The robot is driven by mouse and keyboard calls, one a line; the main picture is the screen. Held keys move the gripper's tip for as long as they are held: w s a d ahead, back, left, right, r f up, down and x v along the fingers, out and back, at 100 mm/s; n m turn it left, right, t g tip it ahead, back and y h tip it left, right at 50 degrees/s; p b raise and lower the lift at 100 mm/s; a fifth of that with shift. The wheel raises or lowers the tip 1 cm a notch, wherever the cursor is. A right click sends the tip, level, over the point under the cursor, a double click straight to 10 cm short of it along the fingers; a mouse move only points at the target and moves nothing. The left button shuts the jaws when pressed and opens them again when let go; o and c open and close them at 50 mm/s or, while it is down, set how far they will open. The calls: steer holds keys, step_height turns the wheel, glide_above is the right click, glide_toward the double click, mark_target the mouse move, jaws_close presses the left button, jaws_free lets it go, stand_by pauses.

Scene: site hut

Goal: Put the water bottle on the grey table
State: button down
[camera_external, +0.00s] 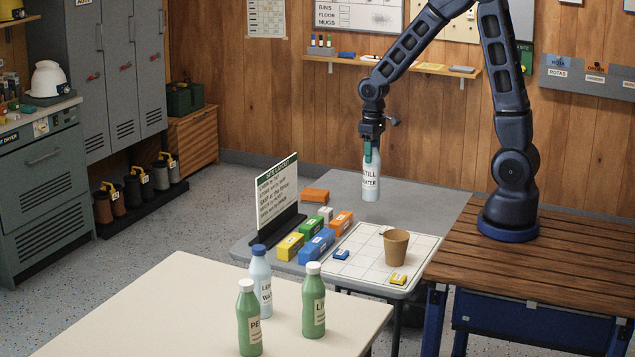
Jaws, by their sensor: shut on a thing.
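A pale bottle labelled "STILL WATER" (371,180) hangs upright in my gripper (371,150), which is shut on its upper part. The bottle is over the back part of the grey table (420,200). I cannot tell for sure whether its base touches the table top or is a little above it. Another pale bottle with a blue cap (261,285) stands on the cream table at the front, its label partly hidden by a green bottle.
Two green bottles (249,320) (314,305) stand on the cream table (150,310). The grey table also holds a sign (277,195), several coloured boxes (317,246), a white gridded sheet (365,255) and a brown cup (396,247). Its back right is clear.

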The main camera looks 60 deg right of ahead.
mark_target(371, 181)
steer(key=shift+f, duration=5.05)
steer(key=c, duration=0.6)
jaws_free()
step_height(371, 181, up, 12)
steer(key=shift+r, duration=0.2)
steer(key=shift+s+a+r+t, duration=0.5)
steer(key=shift+s+r+t, duration=0.25)
steer(key=shift+s+r, duration=2.8)
steer(key=shift+s+a+r+t, duration=0.55)
steer(key=shift+s+r+t, duration=0.25)
steer(key=shift+s+r, duration=2.75)
steer(key=shift+s+a+r+t, duration=0.65)
steer(key=shift+s+r, duration=1.95)
steer(key=shift+s, duration=1.9)
